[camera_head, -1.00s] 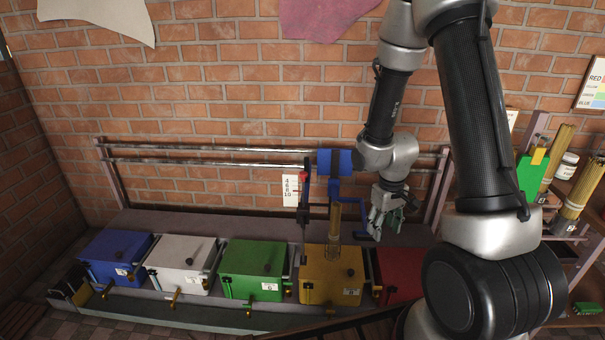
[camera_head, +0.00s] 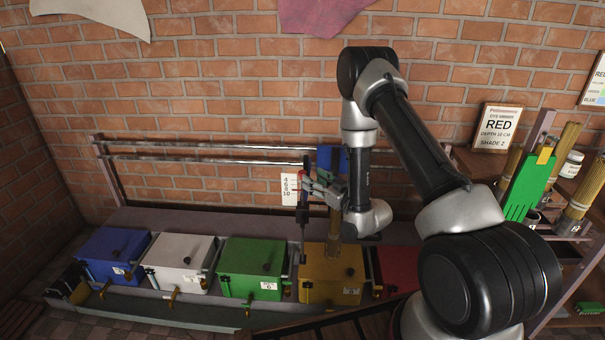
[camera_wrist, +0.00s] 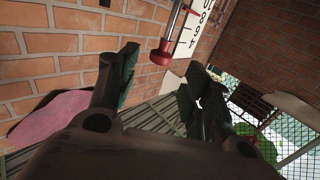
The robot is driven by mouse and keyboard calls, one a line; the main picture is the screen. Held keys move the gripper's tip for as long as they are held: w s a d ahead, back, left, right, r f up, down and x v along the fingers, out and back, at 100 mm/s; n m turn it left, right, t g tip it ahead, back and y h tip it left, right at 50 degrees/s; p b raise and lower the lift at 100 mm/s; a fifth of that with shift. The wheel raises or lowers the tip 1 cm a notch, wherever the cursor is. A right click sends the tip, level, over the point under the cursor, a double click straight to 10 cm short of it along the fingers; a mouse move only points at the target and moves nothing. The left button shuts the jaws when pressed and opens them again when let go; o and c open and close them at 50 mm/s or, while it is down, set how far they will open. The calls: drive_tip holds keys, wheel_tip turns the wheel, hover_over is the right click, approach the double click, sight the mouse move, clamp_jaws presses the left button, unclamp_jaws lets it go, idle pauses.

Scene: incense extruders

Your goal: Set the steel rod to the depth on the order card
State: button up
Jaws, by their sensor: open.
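The order card (camera_head: 500,128) at the right reads RED, depth 10 cm, shade 2. A white scale plate (camera_head: 288,187) with 4, 6, 8, 10 stands against the wall; it also shows in the wrist view (camera_wrist: 205,30). Beside it, a thin steel rod (camera_wrist: 177,17) ends in a red knob (camera_wrist: 160,54). The exact rod setting is too small to read. My gripper (camera_head: 318,187) is right of the scale, over the yellow vat. In the wrist view my gripper (camera_wrist: 158,72) is open and empty, with the red knob beyond its fingers, apparently apart from them.
Blue (camera_head: 113,254), white (camera_head: 180,262), green (camera_head: 252,267), yellow (camera_head: 333,275) and red (camera_head: 398,265) vats stand in a row. Two steel rails (camera_head: 200,158) run behind them. A blue carriage (camera_head: 325,158) is partly hidden by my arm. Incense bundles and a jar stand at right.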

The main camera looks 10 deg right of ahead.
sight(303, 172)
drive_tip(key=x, duration=0.6)
drive_tip(key=shift+w+a, duration=0.15)
drive_tip(key=shift+w, duration=0.25)
drive_tip(key=shift+c, duration=0.2)
clamp_jaws()
